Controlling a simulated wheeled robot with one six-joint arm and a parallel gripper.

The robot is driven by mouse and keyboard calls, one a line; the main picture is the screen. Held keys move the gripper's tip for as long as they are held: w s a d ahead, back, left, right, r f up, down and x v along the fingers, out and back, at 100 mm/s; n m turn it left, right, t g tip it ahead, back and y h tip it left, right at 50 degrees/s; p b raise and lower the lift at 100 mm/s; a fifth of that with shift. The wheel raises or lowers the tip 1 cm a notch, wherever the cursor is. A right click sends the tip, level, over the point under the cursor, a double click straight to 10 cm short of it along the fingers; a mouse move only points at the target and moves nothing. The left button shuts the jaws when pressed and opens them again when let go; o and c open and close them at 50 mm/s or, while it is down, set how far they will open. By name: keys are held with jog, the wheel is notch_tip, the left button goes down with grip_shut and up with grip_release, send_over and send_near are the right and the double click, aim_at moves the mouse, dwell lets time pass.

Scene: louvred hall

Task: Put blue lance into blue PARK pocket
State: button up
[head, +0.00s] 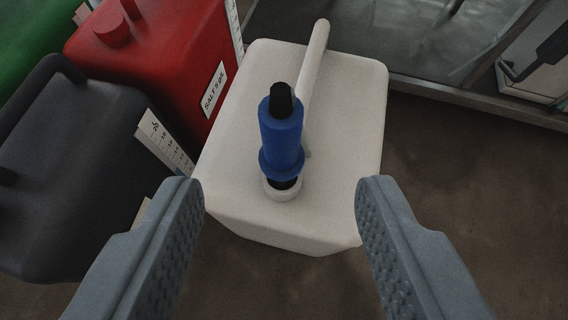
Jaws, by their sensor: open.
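The blue lance (282,138) is a blue cylinder with a black tip, standing upright in the neck (282,190) of a white canister (345,130). My gripper (280,195) is open, with one grey ridged finger on each side of the picture. The lance stands beyond the fingertips, between them in the picture, and neither finger touches it. I cannot make out a blue PARK pocket in this view.
A red canister (155,60) with a label and a dark grey canister (75,165) stand close on the left. A green object (35,35) is at the top left corner. A metal-edged frame (480,95) runs along the upper right. Bare brown floor (470,180) lies to the right.

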aim_at(282, 146)
jog(key=shift+s+f+x, duration=0.25)
jog(key=shift+f+x, duration=0.15)
jog(key=shift+x, duration=1.65)
jog(key=shift+s+f+x, duration=0.25)
jog(key=shift+f+x, duration=0.1)
jog(key=shift+x, duration=1.75)
jog(key=shift+s+f+x, duration=0.25)
jog(key=shift+f+x, duration=0.15)
jog(key=shift+x, duration=1.65)
grip_shut()
